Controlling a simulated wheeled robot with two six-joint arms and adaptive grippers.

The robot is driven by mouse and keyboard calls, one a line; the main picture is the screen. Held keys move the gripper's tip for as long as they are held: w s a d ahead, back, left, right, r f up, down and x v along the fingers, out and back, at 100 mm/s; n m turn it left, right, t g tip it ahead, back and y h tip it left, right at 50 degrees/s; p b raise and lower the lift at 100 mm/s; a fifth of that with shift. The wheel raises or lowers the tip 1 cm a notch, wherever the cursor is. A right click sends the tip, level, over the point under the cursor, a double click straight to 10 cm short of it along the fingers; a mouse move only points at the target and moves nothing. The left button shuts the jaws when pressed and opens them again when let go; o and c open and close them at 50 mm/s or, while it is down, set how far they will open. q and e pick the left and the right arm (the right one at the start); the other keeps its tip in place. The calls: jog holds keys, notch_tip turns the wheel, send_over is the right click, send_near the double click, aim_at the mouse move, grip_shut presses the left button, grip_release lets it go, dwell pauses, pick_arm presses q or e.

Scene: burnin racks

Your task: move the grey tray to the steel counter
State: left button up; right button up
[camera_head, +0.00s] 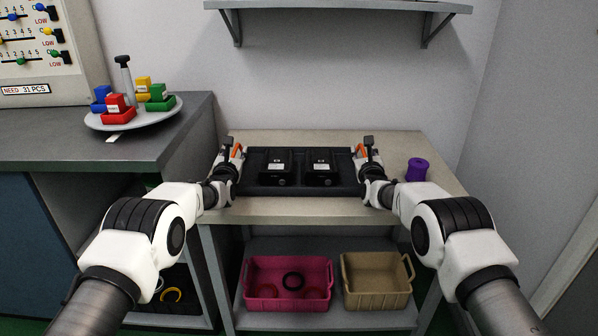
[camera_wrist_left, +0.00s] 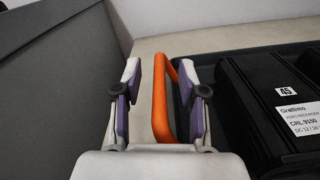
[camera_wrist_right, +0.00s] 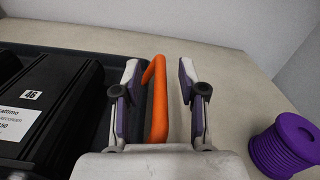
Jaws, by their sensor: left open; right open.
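The tray (camera_head: 298,187) looks dark grey, nearly black, and lies on a beige-topped table. It holds two black recorder boxes (camera_head: 275,168) and has an orange handle at each end. My left gripper (camera_wrist_left: 160,95) is open at the left end, with the left orange handle (camera_wrist_left: 163,100) between its fingers. My right gripper (camera_wrist_right: 160,95) is open at the right end, with the right orange handle (camera_wrist_right: 156,100) between its fingers. Gaps show beside both handles. A dark grey counter (camera_head: 185,125) stands at the left; whether it is steel I cannot tell.
A round white plate (camera_head: 165,112) with small coloured bins stands on the counter. A purple spool (camera_head: 417,169) stands on the table right of the tray. A pink bin (camera_head: 288,292) and a tan bin (camera_head: 376,290) sit on the shelf below. A wall shelf (camera_head: 340,6) hangs above.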

pick_arm(q)
grip_shut()
pick_arm(e)
grip_shut()
